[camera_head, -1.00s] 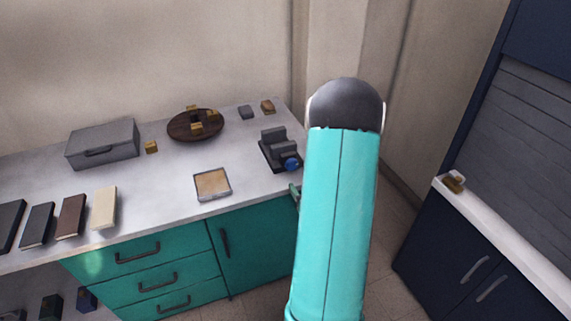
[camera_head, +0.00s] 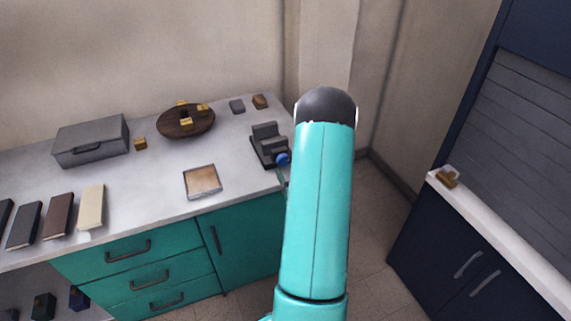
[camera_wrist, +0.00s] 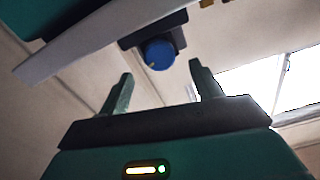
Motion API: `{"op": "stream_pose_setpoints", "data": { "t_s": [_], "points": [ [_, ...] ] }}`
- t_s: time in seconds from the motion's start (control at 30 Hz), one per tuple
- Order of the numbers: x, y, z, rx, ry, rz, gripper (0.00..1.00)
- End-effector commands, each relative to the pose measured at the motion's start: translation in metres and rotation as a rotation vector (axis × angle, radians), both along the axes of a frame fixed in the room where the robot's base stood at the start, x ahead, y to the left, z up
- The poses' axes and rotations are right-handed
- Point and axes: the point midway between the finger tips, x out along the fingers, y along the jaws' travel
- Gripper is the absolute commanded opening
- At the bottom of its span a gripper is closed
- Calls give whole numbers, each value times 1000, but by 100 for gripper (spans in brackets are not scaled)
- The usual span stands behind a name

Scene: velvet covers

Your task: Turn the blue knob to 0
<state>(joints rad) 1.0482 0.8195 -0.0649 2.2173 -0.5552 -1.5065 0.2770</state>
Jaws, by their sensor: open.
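The blue knob (camera_head: 283,159) sits on the front of a dark device (camera_head: 265,147) near the right end of the white counter. In the wrist view the blue knob (camera_wrist: 159,54) shows ahead, between the lines of my two fingers and beyond their tips. A small mark shows on its face; no scale or number is readable. My gripper (camera_wrist: 160,80) is open and empty, with its fingers apart and not touching the knob. In the head view my arm hides most of the gripper; only a finger shows beside the knob.
The counter (camera_head: 150,190) also holds a grey box (camera_head: 91,142), a brown round tray (camera_head: 174,123) with small yellow blocks, a square tan-topped tile (camera_head: 202,181) and several books. Green drawers (camera_head: 140,270) are below. A navy cabinet (camera_head: 425,240) stands at right, with open floor between.

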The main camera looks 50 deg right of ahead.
Motion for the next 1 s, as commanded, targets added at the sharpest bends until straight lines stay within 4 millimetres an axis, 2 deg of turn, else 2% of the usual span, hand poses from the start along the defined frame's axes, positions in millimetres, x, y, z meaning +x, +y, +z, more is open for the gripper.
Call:
{"op": "stream_pose_setpoints", "data": {
  "t_s": [0.1, 0.3, 0.6, 0.63, 0.83, 0.87, 1.0],
  "points": [
    [20, -12, 1, -1, -1, 2, 65],
    [40, -24, 0, 0, 0, 3, 65],
    [42, -26, 0, 1, 1, 2, 65],
    [42, -26, 0, 0, 1, 2, 63],
    [42, -26, 0, 0, 1, 2, 24],
    [42, -26, 0, 0, 1, 2, 20],
    [42, -26, 0, -2, 2, 2, 20]
  ]
}}
